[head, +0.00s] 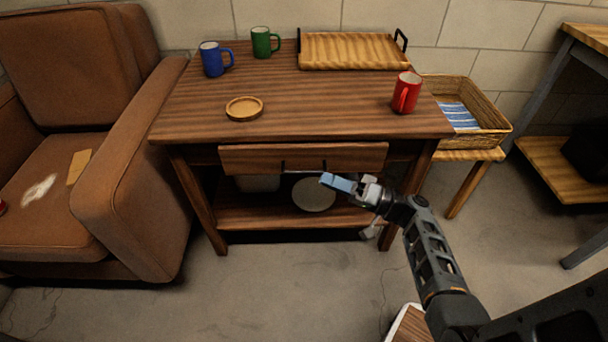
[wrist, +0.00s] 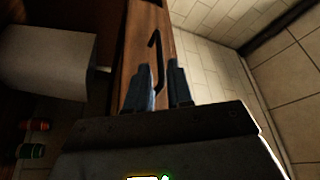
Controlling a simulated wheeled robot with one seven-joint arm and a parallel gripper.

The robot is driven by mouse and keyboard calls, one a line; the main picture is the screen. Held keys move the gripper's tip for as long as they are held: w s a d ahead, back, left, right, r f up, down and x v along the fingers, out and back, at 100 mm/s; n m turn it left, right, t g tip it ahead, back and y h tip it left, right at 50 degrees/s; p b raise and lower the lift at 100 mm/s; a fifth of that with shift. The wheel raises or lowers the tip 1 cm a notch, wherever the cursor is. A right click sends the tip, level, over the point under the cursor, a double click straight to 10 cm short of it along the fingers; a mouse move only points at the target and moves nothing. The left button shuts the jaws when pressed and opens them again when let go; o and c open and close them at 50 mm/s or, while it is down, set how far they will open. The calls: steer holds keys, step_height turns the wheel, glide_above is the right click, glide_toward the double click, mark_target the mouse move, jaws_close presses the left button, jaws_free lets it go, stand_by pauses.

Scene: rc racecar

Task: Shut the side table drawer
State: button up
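The wooden side table (head: 300,105) stands against the wall. Its drawer front (head: 250,158) lies below the tabletop's front edge and seems to stand out a little; the exact gap is hard to tell. My gripper (head: 326,180), with blue fingertips, is just in front of and below that right handle. In the wrist view, the fingers (wrist: 158,88) are apart, with a black handle (wrist: 155,50) running between their tips on the wooden drawer front (wrist: 136,45). Contact cannot be told.
Blue (head: 212,60), green (head: 262,42) and red mugs (head: 406,93), a round coaster (head: 244,108) and a wooden tray (head: 352,52) are on the tabletop. A brown armchair (head: 125,190) is left; a wicker basket (head: 480,135) is right. A plate (head: 313,196) is on the lower shelf.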

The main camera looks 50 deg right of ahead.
mark_target(305, 171)
steer(key=x, duration=0.7)
steer(key=shift+s, duration=0.1)
steer(key=shift+c, duration=0.2)
jaws_close()
